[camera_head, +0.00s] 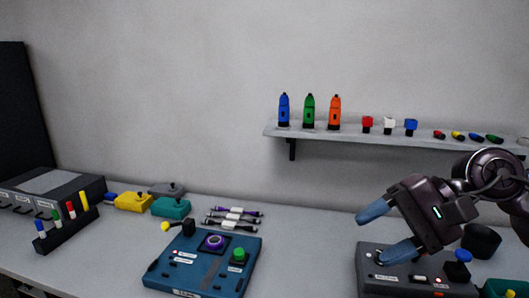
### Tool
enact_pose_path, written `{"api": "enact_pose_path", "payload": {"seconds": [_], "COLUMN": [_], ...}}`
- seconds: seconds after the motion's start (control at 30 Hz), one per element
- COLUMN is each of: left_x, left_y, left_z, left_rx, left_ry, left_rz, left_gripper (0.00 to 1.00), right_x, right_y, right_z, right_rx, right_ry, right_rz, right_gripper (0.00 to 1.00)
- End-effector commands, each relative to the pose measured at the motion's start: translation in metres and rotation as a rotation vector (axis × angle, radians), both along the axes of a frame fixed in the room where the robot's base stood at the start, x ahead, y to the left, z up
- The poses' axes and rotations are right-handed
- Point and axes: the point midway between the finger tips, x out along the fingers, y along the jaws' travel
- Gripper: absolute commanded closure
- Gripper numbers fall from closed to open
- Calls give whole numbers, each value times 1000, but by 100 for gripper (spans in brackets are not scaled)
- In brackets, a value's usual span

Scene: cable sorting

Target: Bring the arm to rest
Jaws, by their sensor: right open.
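My right gripper (388,230) comes in from the right side of the head view. Its two blue-grey fingertips are spread apart with nothing between them. The lower fingertip overlaps a dark grey control box (408,286) in the picture; I cannot tell whether they touch. Part of that box is hidden behind the gripper. My left gripper does not show.
A blue control box (207,284) with purple and green buttons sits mid-table. Behind it lie several cables (232,217). A rack of coloured pens (66,227) stands at the left. A wall shelf (350,138) holds small coloured items. Grey table (310,240) between the boxes is clear.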

Motion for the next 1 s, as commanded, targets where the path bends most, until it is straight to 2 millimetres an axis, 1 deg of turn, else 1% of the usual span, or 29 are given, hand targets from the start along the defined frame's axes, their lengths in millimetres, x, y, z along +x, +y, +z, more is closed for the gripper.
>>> {"api": "enact_pose_path", "payload": {"seconds": [0.03, 0.1, 0.2, 0.3, 0.37, 0.47, 0.53, 0.67, 0.77, 0.87, 0.93, 0.97, 1.0], "left_x": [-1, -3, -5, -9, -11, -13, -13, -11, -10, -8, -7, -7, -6], "left_y": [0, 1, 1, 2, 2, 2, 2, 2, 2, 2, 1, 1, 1], "left_z": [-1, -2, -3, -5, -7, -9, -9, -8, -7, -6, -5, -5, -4], "left_rx": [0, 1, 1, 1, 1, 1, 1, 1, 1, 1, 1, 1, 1], "left_ry": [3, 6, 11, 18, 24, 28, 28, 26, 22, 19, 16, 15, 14], "left_rz": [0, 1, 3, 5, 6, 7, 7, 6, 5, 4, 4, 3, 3], "left_gripper": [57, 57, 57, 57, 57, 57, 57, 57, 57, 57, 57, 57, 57], "right_x": [-4, -7, -9, -5, -2, 8, 15, 27, 33, 34, 30, 27, 22], "right_y": [13, 28, 41, 46, 44, 35, 25, -1, -25, -50, -67, -73, -82], "right_z": [-3, -2, 4, 9, 11, 10, 6, -13, -37, -70, -97, -109, -126], "right_rx": [114, 275, 501, 722, 854, 1071, 1222, 1505, 1728, 1960, 2128, -2170, -2088], "right_ry": [84, 205, 395, 601, 730, 953, 1112, 1410, 1638, 1855, 2000, -2028, -1932], "right_rz": [-38, -101, -196, -298, -358, -463, -535, -670, -769, -869, -936, 949, 905], "right_gripper": [39, 39, 39, 39, 39, 39, 39, 39, 39, 39, 39, 39, 39]}}
